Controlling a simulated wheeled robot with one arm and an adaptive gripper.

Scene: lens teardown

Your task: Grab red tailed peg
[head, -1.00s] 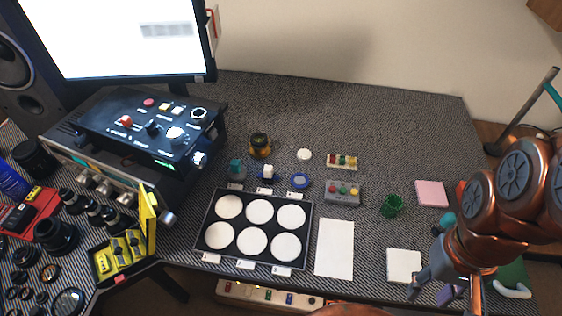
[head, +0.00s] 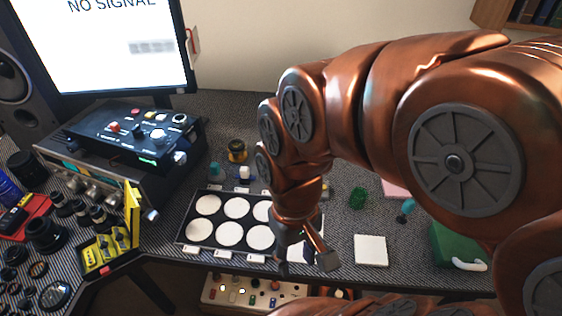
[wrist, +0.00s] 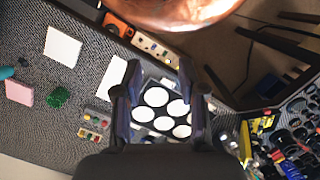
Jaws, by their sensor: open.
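My gripper (head: 304,260) is open and empty above the front edge of the table, near the black tray's right end; it also shows in the wrist view (wrist: 172,82). In the wrist view a wooden block (wrist: 90,134) with red, yellow and green pegs stands beside a grey block (wrist: 103,120) with coloured tops. Both lie left of my fingers. In the head view my arm hides most of both blocks. A pale panel (head: 213,290) with several coloured pieces sits below the table's front edge. I cannot tell which piece is the red tailed peg.
A black tray (head: 183,238) with white discs lies left of my gripper. A black control box (head: 140,135) and lens parts crowd the left.

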